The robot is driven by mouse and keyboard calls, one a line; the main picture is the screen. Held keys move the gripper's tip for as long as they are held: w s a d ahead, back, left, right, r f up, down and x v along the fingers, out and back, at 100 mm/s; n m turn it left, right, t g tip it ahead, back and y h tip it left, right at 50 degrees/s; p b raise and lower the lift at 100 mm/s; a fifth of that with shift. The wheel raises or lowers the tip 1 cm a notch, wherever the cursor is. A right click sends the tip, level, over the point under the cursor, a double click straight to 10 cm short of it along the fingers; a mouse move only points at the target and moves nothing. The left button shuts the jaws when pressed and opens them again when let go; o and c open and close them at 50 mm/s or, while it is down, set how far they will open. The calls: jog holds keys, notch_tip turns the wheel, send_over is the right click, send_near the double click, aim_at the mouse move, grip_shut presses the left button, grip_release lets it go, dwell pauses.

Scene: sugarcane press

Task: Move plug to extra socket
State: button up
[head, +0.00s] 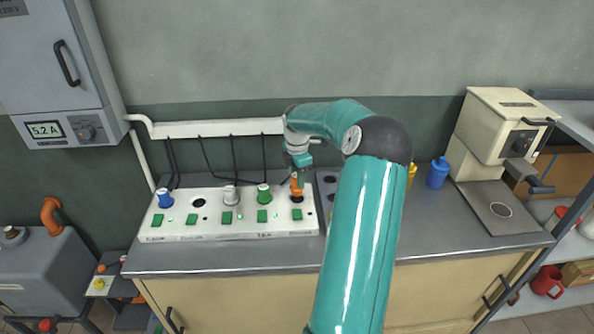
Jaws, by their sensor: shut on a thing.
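My teal arm reaches over the counter, and my gripper (299,173) points down at the right end of a white socket panel (180,235). It is shut on an orange plug (296,187), which is upright at or just above the panel's rightmost socket (297,199); I cannot tell whether it is seated. A blue plug (165,198), a white plug (231,195) and a green plug (263,194) stand in other sockets. One dark socket (199,203) between the blue and white plugs is empty. My arm hides part of a grey panel (325,185) with dark round holes to the right.
A blue bottle (437,174) and a partly hidden yellow one (411,176) stand right of my arm. A cream press machine (500,130) stands at the counter's right end. Black cables (235,160) hang behind the panel from a white conduit (210,129). The counter (460,225) before the machine is clear.

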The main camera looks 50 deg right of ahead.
jog(key=shift+f, duration=1.65)
jog(key=shift+d+f, duration=0.1)
jog(key=shift+f, duration=0.5)
jog(key=o, duration=0.7)
jog(key=shift+r, duration=0.1)
jog(key=shift+r, duration=5.4)
